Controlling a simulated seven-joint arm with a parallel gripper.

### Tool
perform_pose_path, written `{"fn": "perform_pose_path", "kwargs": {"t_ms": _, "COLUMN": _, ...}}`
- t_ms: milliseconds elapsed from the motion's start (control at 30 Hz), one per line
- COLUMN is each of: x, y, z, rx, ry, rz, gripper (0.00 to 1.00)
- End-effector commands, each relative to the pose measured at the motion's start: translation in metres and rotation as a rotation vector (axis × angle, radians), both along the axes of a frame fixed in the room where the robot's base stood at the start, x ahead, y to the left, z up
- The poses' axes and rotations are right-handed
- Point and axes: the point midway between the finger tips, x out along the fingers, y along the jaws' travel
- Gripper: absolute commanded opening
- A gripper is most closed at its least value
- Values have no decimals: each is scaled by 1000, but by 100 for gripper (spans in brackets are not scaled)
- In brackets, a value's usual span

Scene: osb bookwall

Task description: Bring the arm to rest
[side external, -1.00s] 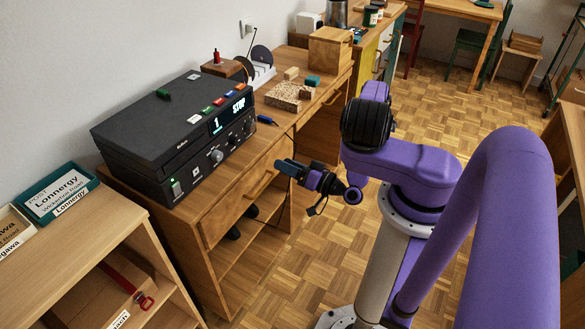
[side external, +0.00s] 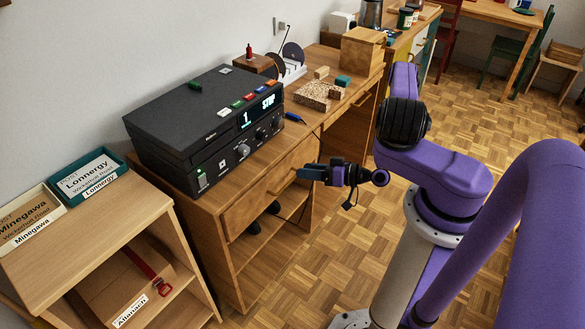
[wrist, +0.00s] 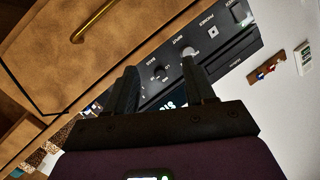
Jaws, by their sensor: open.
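My arm is purple with a dark gripper (side external: 312,173). In the side external view, the gripper hangs in the air in front of the wooden desk's drawer side, right of and lower than the black device. The wrist view shows the two dark fingers (wrist: 158,72) apart, with nothing between them. The black device (side external: 190,115) has knobs, coloured buttons and a lit display reading "1 STOP". In the wrist view its knobbed front panel (wrist: 170,68) shows beyond the fingers, apart from them.
A low wooden shelf (side external: 75,235) holds labelled trays at the left. On the desk are a speckled block (side external: 318,96), a wooden box (side external: 362,50) and a blue pen-like item (side external: 296,118). A drawer handle (wrist: 95,20) crosses the wrist view. Parquet floor (side external: 470,110) is open behind my arm.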

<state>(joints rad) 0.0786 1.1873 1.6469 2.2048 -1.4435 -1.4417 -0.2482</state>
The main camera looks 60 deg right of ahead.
Motion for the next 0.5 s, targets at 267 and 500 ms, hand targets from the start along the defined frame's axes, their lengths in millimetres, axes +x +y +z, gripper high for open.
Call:
{"fn": "perform_pose_path", "kwargs": {"t_ms": 267, "x": 23, "y": -6, "z": -16, "rx": -242, "ry": 240, "rz": 288, "gripper": 54}}
{"fn": "perform_pose_path", "kwargs": {"t_ms": 500, "x": 44, "y": -12, "z": -14, "rx": -455, "ry": 405, "rz": 462, "gripper": 54}}
